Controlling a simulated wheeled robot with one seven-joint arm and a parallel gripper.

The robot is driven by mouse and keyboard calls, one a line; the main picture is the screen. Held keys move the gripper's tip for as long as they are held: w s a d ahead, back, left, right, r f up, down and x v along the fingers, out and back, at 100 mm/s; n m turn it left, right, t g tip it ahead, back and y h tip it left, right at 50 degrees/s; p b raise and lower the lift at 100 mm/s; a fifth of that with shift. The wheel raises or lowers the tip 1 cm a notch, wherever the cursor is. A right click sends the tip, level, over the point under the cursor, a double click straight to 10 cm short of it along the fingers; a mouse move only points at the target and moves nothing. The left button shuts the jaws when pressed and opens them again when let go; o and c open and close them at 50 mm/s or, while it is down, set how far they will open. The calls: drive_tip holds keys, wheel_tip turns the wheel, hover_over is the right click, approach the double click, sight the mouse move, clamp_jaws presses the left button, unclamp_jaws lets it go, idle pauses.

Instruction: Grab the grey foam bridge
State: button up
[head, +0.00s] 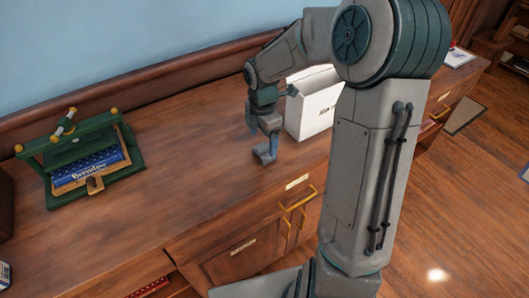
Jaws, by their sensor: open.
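My gripper (265,155) points down over the wooden cabinet top (200,190), just left of a white box. Its blue-grey fingers are small in the picture and look open, close to the wood. I cannot make out a grey foam bridge apart from the grey parts of my gripper and arm. My arm covers much of the right side of the cabinet and may hide things behind it.
The white box (311,116) stands upright beside my gripper, partly behind my arm. A green press (125,170) holding a blue book (92,174) sits at the left. The wood between press and gripper is clear. Brass-handled drawers (297,200) line the front.

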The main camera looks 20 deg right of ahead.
sight(264, 147)
wheel_tip(264, 147, down, 5)
drive_tip(key=shift+d+f, duration=0.15)
drive_tip(key=c, duration=1.1)
